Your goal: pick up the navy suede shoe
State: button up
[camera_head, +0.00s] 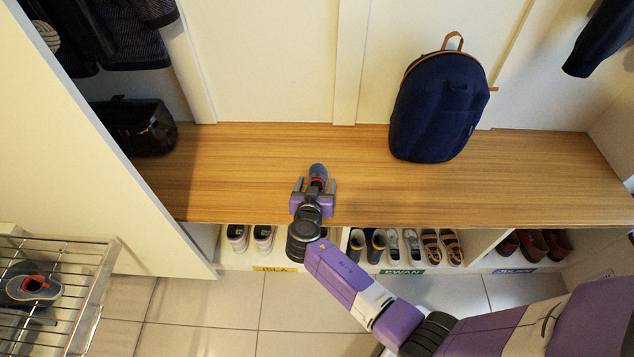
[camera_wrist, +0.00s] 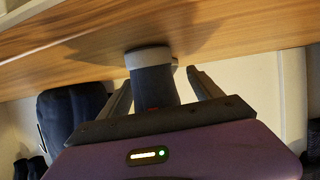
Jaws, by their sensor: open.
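My gripper (camera_head: 316,183) is open, with one finger on each side of this shoe. Whether the shoe rests fully on the bench is hard to tell. A similar dark shoe with red lining (camera_head: 36,287) lies on the wire rack at the left.
A navy backpack (camera_head: 437,108) stands on the bench to the right, and a black bag (camera_head: 137,127) at its left end. Labelled cubbies below hold several shoes (camera_head: 412,245). The wire rack (camera_head: 78,250) stands at lower left. The bench middle is otherwise clear.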

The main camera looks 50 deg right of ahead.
jog(key=c, duration=1.5)
jog(key=shift+c, duration=0.2)
